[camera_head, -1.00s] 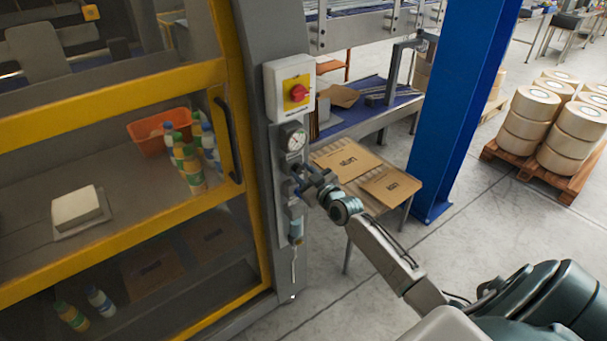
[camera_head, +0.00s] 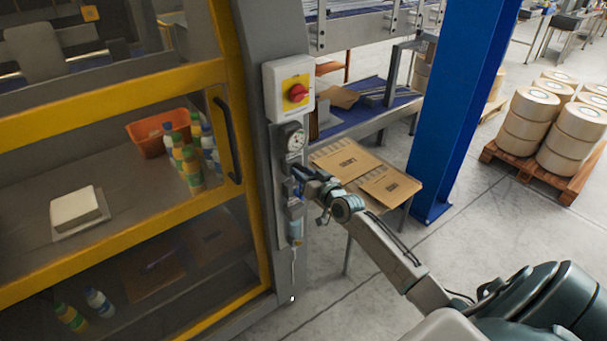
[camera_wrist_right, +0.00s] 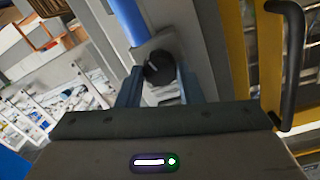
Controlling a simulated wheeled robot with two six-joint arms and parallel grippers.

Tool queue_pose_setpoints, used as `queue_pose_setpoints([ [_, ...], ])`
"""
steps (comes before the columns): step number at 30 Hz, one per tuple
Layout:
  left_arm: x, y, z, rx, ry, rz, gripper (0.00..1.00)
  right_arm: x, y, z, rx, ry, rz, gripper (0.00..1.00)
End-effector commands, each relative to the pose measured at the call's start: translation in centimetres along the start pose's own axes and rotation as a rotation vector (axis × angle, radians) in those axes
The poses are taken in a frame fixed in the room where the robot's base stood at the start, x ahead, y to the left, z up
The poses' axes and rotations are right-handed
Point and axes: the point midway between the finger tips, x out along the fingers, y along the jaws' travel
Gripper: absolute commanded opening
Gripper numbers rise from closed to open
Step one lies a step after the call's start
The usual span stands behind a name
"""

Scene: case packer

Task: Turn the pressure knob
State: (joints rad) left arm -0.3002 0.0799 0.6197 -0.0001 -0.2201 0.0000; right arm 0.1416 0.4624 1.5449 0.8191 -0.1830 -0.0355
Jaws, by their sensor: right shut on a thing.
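The pressure knob (camera_wrist_right: 159,68) is a dark round knob on the air unit of the grey machine post. In the right wrist view it sits between the two fingers of my right gripper (camera_wrist_right: 160,88), which is shut on it. In the head view my right gripper (camera_head: 301,180) is at the post and hides the knob. A round white-faced gauge (camera_head: 294,139) is just above the gripper; its needle is too small to read. A bluish bowl (camera_head: 296,227) hangs below. My left gripper is not in view.
A red switch on a yellow plate (camera_head: 297,93) is above the gauge. The yellow-framed door with a dark handle (camera_head: 229,142) stands close to the left. A table with flat cartons (camera_head: 345,160) stands behind the forearm, near a blue column (camera_head: 452,110).

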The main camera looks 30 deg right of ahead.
Motion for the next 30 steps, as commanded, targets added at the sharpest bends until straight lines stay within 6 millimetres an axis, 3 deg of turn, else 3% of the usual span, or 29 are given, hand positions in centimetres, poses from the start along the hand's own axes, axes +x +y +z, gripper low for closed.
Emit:
queue_pose_setpoints([
  [13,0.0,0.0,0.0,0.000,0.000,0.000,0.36,0.0,0.1,0.2,0.009,-0.004,0.000,0.10],
  [14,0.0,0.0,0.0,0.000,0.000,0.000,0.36,0.0,0.1,0.2,0.009,-0.004,0.000,0.39],
  [16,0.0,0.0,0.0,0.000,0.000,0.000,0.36,0.0,0.0,0.2,0.009,-0.004,0.000,0.53],
  [26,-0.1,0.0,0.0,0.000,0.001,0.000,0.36,-0.2,0.0,0.0,0.008,-0.002,0.000,0.55],
  [30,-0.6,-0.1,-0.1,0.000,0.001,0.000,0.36,-1.3,0.0,0.0,0.006,-0.004,0.001,0.55],
])
